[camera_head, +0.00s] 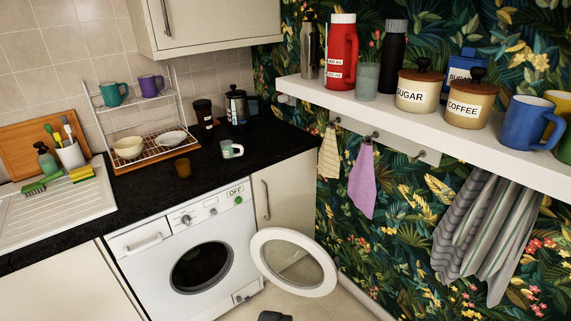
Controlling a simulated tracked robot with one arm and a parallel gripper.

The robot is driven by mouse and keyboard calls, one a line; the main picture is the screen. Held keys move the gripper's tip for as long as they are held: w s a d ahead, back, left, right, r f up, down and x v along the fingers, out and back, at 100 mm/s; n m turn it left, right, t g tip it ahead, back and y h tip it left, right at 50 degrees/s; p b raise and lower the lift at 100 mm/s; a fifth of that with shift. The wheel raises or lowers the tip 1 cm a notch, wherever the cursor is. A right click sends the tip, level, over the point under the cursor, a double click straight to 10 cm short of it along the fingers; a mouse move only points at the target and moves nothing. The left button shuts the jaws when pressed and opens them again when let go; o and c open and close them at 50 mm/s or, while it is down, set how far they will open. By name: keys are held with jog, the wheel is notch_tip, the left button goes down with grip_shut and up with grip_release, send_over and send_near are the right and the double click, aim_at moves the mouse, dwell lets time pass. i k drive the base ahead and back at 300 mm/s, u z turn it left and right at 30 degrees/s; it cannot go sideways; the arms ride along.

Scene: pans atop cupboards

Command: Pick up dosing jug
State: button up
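A red jug (341,58) with a white lid, a side handle and small white labels stands upright on the white wall shelf (407,118). It is the only thing in view that looks like a dosing jug; its labels are too small to read surely. It stands between a dark steel bottle (309,47) and a grey-green cup (367,80). A dark shape at the bottom edge looks like the tip of my gripper (275,316). It is low and far from the shelf, near the open washer door. Its fingers cannot be made out.
The shelf also holds a black bottle (392,50), sugar (417,92) and coffee (467,105) jars and a blue mug (527,122). Towels hang below. The washing machine's round door (293,290) stands open. An upper cupboard (215,25) is left of the shelf.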

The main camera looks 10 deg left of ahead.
aim_at(227, 148)
jog(key=z, duration=0.05)
jog(key=i, duration=1.7)
jog(key=u, duration=0.7)
jog(key=i, duration=1.35)
jog(key=u, duration=0.5)
